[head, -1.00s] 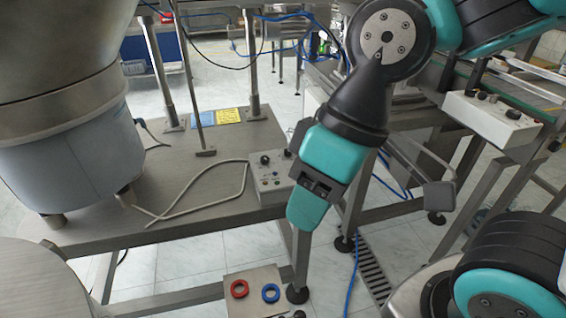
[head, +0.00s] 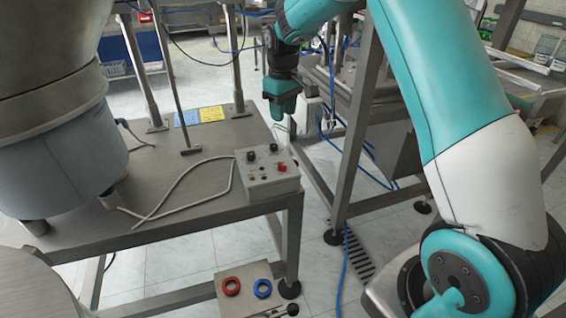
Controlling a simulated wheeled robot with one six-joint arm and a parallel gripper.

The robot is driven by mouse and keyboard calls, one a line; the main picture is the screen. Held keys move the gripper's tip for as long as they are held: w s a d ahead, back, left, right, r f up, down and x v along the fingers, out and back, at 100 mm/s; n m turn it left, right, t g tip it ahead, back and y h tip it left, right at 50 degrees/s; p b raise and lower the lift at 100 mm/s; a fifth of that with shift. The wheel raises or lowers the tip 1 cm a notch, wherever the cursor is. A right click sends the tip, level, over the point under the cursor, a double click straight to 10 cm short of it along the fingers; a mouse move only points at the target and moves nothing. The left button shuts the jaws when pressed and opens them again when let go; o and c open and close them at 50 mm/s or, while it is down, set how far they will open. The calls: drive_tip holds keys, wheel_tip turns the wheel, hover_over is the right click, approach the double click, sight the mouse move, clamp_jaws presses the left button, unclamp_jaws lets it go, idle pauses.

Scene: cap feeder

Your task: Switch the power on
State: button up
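A grey control box (head: 272,185) sits at the right front corner of the steel table. Its sloped top carries black knobs (head: 250,156) and a red knob (head: 281,167). Below the tabletop, a second small panel (head: 243,306) has a red ring button (head: 231,286), a blue ring button (head: 263,289) and a dark lever at its right end. My gripper (head: 281,112) points down beyond the upper control box, apart from both panels. It is small and seen edge-on, so its opening cannot be made out. I cannot tell which control is the power switch.
A large steel bowl feeder (head: 58,150) stands on the left of the table (head: 180,165). A grey cable lies across the tabletop. Steel frame legs and blue hoses stand right of the upper box. My arm covers much of the right side.

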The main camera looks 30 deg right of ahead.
sight(283, 165)
wheel_tip(283, 165, down, 17)
drive_tip(key=shift+f+p, duration=0.15)
drive_tip(key=shift+p, duration=0.6)
clamp_jaws()
